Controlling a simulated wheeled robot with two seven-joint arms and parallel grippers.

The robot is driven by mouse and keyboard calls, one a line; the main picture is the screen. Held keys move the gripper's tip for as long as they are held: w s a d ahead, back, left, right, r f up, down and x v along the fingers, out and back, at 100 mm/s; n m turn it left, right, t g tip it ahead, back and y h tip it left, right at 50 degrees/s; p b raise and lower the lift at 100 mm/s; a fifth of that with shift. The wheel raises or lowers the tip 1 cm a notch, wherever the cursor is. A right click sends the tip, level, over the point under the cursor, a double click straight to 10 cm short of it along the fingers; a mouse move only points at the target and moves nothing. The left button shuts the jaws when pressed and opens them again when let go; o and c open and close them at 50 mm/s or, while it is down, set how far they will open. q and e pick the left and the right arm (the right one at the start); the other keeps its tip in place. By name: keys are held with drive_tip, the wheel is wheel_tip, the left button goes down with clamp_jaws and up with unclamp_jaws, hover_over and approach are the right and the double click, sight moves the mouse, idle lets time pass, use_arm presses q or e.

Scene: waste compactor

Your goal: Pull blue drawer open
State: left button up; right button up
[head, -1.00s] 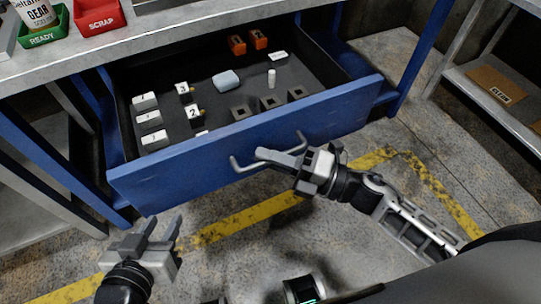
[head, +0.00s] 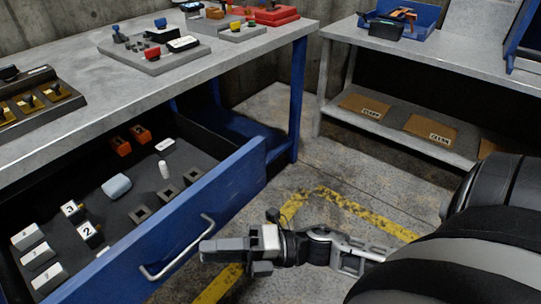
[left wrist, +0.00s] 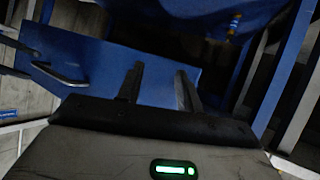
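The blue drawer (head: 190,222) stands pulled out from under the grey workbench, with its inside showing. Its light bar handle (head: 178,250) is on the front. My right gripper (head: 208,250) is just to the right of the handle and looks apart from it; whether its fingers are parted is unclear. In the left wrist view a blue panel (left wrist: 110,62) with a bar handle (left wrist: 55,76) shows, likely the drawer front. My left gripper (left wrist: 160,88) is open and empty before that panel. It is out of the head view.
A blue bench leg (head: 299,100) stands right of the drawer. A shelf unit (head: 420,63) is at the right. Floor between them is clear.

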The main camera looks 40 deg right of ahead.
drive_tip(key=v, duration=1)
drive_tip(key=shift+d, duration=0.1)
